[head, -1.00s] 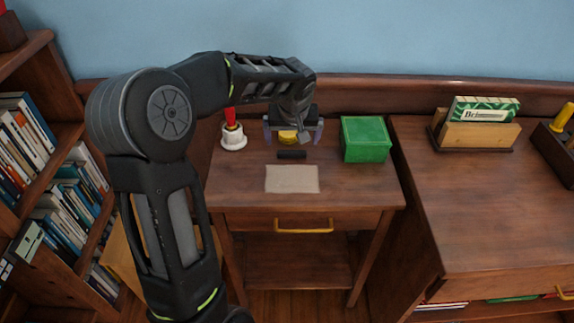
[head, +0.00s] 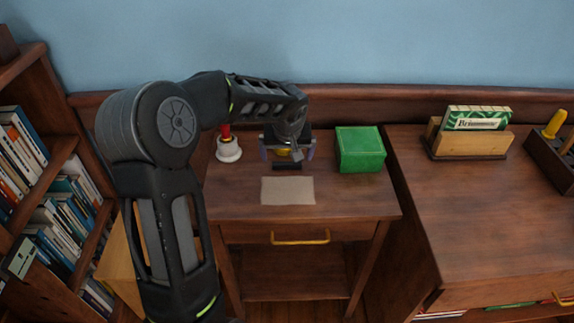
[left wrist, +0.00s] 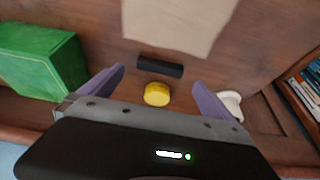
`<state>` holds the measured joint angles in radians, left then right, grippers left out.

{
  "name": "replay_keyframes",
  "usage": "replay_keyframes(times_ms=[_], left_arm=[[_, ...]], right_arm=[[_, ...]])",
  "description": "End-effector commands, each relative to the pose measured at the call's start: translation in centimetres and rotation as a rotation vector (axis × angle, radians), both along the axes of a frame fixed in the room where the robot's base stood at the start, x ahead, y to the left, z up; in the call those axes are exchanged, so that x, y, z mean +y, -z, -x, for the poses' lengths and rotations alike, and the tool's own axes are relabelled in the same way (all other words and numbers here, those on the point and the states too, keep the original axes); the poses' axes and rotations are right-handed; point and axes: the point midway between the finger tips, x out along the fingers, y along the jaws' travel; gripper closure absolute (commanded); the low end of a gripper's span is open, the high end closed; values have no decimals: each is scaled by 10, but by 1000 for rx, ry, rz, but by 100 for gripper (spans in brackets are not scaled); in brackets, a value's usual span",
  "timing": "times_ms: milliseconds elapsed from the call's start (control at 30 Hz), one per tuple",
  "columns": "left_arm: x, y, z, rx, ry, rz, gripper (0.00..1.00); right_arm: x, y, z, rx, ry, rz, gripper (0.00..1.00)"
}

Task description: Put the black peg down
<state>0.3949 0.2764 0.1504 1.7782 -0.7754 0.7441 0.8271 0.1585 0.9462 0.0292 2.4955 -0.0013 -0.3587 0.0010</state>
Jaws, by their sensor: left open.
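The black peg (head: 287,166) lies on its side on the small wooden table, behind a beige mat (head: 288,191). It also shows in the left wrist view (left wrist: 160,66), lying just past the fingertips and not between them. My left gripper (head: 287,153) is open, its two purple fingers (left wrist: 161,90) spread wide and pointing down at the table. A round yellow piece (left wrist: 157,94) shows between the fingers in the left wrist view, and partly behind the gripper in the head view. The fingers' height above the table is hard to tell. My right gripper is not in view.
A green box (head: 360,149) stands right of the gripper. A white round holder (head: 229,149) with a red piece stands left. A low ledge runs along the back. A bookcase (head: 57,203) is at left; a desk (head: 480,215) with a card holder (head: 470,137) is at right.

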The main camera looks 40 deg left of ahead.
Motion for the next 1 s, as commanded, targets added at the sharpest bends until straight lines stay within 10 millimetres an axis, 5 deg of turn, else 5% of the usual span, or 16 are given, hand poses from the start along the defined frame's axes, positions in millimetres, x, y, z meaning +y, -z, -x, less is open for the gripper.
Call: replay_keyframes(times_ms=[300, 1000], left_arm=[[8, 40, -12, 3, 0, 2, 0], [9, 42, -13, 0, 1, 1, 5]], right_arm=[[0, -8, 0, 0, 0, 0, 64], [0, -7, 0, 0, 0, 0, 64]])
